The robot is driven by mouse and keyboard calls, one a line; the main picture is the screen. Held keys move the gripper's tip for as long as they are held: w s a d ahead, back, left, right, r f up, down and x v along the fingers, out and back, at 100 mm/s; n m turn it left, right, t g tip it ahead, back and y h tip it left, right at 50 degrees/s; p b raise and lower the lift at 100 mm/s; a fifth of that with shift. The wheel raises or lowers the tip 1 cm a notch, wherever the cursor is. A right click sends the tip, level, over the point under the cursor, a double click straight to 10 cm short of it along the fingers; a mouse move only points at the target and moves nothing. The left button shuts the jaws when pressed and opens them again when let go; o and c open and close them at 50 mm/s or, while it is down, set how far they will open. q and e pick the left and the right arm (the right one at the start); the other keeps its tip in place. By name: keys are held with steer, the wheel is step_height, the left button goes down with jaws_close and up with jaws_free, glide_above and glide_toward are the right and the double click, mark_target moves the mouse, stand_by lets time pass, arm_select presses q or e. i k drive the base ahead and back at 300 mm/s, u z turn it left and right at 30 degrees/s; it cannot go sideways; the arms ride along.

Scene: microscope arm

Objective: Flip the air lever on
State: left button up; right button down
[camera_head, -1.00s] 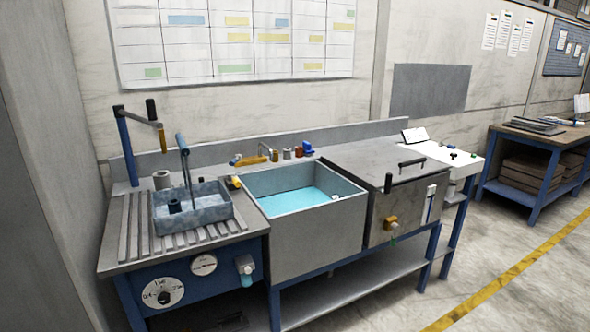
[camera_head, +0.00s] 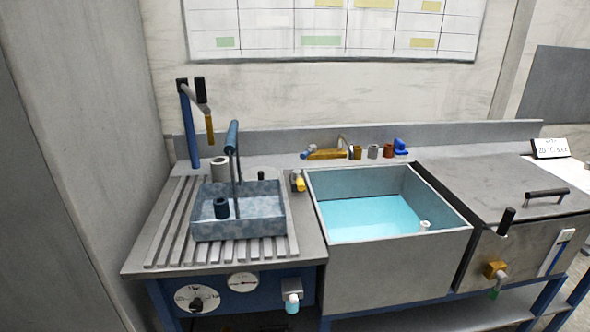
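Neither of my grippers is in view. No part is plainly marked as the air lever, so I cannot tell which one it is. A small yellow-and-grey fitting (camera_head: 298,181) sits on the bench between the slatted area and the sink. A brass fitting (camera_head: 327,154) with a blue end lies along the back ledge behind the sink. A grey fitting with a pale blue-green lower part (camera_head: 292,297) hangs on the blue front panel, right of a white dial (camera_head: 197,298) and a round gauge (camera_head: 243,282). Whether any lever is on or off cannot be told.
The sink (camera_head: 400,278) holds blue water. A lidded steel box (camera_head: 490,190) with a brass tap stands right.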

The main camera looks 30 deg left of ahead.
mark_target(297, 173)
steer(key=u, duration=0.7)
steer(key=i, duration=0.8)
steer(key=u, duration=0.9)
